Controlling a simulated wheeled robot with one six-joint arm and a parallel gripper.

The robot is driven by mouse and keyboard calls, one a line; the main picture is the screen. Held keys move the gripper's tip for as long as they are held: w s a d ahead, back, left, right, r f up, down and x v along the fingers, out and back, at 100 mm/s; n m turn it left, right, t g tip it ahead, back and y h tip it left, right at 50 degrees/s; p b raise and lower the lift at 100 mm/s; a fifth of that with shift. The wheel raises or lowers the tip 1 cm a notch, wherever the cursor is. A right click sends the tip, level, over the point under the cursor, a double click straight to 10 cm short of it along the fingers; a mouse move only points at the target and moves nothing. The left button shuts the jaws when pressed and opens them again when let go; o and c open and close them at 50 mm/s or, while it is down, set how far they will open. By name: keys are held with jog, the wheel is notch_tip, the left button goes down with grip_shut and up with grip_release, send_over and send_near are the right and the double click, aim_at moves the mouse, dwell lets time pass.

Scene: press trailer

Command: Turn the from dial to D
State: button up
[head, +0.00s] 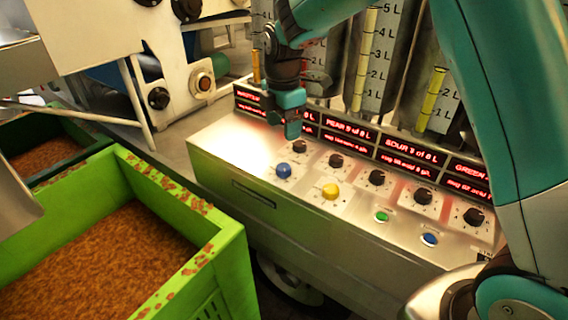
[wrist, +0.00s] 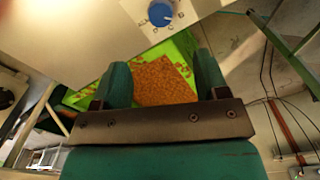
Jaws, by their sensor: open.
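The sloped control panel (head: 350,238) carries a blue dial (head: 284,170), a yellow dial (head: 331,191) and several black dials, one being the leftmost black dial (head: 299,147). My gripper (head: 292,129) is above the panel's back left part, near the displays, apart from the dials. In the wrist view my gripper (wrist: 162,78) has its two teal fingers apart with nothing between them. A blue dial with a white pointer on a marked white plate also shows there (wrist: 160,14), beyond the fingertips at the top.
A green crate (head: 235,265) of brown pulp stands at the front left. Red-lit displays (head: 349,129) and upright gauge tubes (head: 365,60) stand behind the dials.

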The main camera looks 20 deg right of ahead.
aim_at(283, 166)
notch_tip(283, 166, down, 12)
jog(key=shift+f+p, duration=0.1)
jog(key=shift+p, duration=0.45)
jog(key=shift+c, duration=0.4)
jog(key=c, duration=0.8)
